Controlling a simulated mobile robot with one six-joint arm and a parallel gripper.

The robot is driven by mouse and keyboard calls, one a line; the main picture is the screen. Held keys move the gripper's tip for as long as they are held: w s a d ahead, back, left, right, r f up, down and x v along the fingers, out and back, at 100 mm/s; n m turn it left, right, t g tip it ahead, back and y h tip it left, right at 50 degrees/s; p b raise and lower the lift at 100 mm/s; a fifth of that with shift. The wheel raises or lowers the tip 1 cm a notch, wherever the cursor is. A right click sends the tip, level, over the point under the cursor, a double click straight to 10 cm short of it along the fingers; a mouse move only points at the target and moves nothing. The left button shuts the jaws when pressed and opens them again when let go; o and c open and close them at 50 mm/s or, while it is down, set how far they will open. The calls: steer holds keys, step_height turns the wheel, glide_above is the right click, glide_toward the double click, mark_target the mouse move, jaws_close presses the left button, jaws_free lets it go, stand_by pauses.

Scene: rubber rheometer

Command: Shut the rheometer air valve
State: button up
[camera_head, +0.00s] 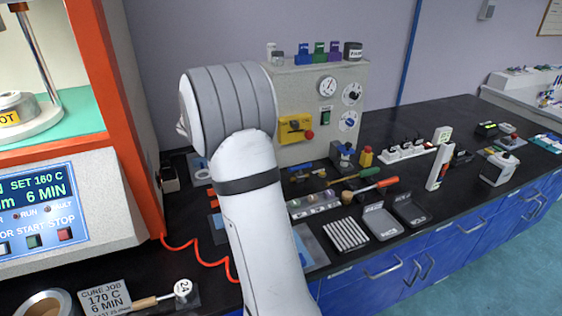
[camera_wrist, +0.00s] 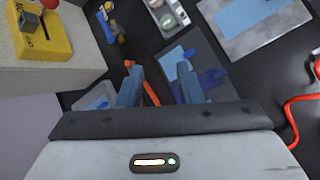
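The rheometer (camera_head: 110,120) stands at the left of the head view, with an orange frame and a lit display. An orange-red lever-like strip (camera_wrist: 151,92) shows between my gripper's fingers in the wrist view, partly hidden by the left finger. It may be the air valve's handle; its body is not clearly visible. My gripper (camera_wrist: 160,84) is open, with a clear gap between its two blue-grey fingers, low over the bench. I cannot tell whether either finger touches the strip. In the head view, my arm hides the gripper.
A grey cabinet (camera_head: 325,85) with a yellow switch box (camera_head: 292,129) stands behind my arm. A red coiled hose (camera_head: 190,246) runs along the black bench from the rheometer. Small blue-and-brass fittings (camera_wrist: 110,22), trays (camera_head: 380,222) and screwdrivers (camera_head: 375,187) lie nearby.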

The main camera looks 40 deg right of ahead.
steer(key=w+d+f+n+g+h, duration=0.1)
steer(key=w+d+f+n+h, duration=0.15)
steer(key=d, duration=0.35)
steer(key=w+d+f+n+g+h, duration=0.1)
steer(key=w+d+f, duration=0.2)
steer(key=d+f, duration=0.15)
steer(key=n+h, duration=0.2)
glide_toward(300, 166)
steer(key=d, duration=0.1)
steer(key=shift+s+d+f+n+g+p, duration=0.1)
steer(key=shift+d+f+n+g+p, duration=0.25)
steer(key=shift+d+f, duration=0.5)
steer(key=p+x, duration=0.1)
steer(key=x, duration=0.6)
steer(key=shift+d, duration=0.1)
steer(key=shift+f, duration=0.1)
steer(key=shift+c, duration=0.4)
jaws_close()
